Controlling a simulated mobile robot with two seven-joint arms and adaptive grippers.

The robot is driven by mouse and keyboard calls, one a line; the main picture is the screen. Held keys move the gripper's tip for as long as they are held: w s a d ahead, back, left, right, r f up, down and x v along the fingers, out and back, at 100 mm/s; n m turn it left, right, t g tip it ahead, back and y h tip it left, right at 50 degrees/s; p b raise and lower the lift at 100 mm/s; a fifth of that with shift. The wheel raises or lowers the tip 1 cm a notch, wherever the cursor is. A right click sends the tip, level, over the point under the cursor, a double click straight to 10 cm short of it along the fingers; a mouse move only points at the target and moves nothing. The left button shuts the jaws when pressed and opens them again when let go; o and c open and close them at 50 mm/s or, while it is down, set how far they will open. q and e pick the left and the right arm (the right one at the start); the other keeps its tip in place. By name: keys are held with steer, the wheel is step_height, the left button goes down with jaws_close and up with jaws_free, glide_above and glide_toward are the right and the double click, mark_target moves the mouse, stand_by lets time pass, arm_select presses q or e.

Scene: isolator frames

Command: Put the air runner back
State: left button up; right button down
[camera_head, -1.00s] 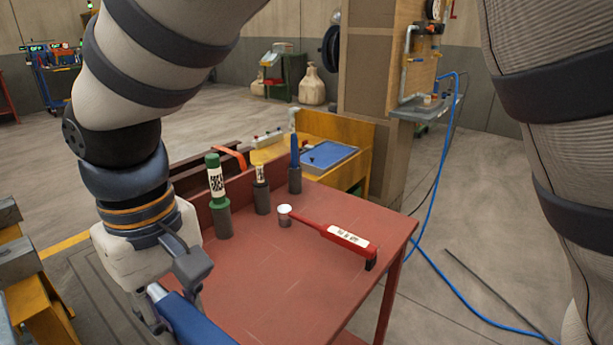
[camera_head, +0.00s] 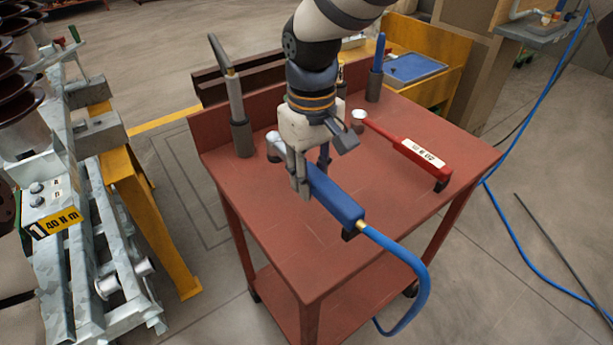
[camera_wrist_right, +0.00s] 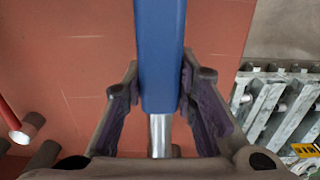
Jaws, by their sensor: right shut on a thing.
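The air runner is a long blue tool (camera_head: 335,194) with a blue hose at its near end. My right gripper (camera_head: 312,176) is shut on its body, with one finger on each side, over the red table (camera_head: 310,250). In the right wrist view the blue body (camera_wrist_right: 160,55) lies between my right gripper's fingers (camera_wrist_right: 160,100), and a silver neck (camera_wrist_right: 160,135) shows below it. A grey round piece (camera_head: 272,145) shows at the runner's far end; I cannot tell how they meet or whether the runner touches the table. My left gripper is out of view.
A red tool (camera_head: 405,149) lies at the table's right with its head at a grey cup. A tall grey tool (camera_head: 232,90) stands at the back left and a blue-handled one (camera_head: 379,60) at the back. A metal frame (camera_head: 90,230) stands left. The near tabletop is clear.

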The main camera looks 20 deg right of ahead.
mark_target(313, 168)
steer(key=shift+w+d+f, duration=0.1)
steer(key=shift+w+f, duration=0.1)
steer(key=shift+f, duration=0.7)
steer(key=shift+w+d+f, duration=0.1)
steer(key=shift+w+f, duration=0.05)
steer(key=shift+f, duration=0.7)
steer(key=shift+f, duration=0.1)
steer(key=c, duration=1.3)
jaws_free()
steer(key=shift+s+f, duration=0.1)
step_height(313, 168, up, 12)
steer(key=shift+r, duration=0.2)
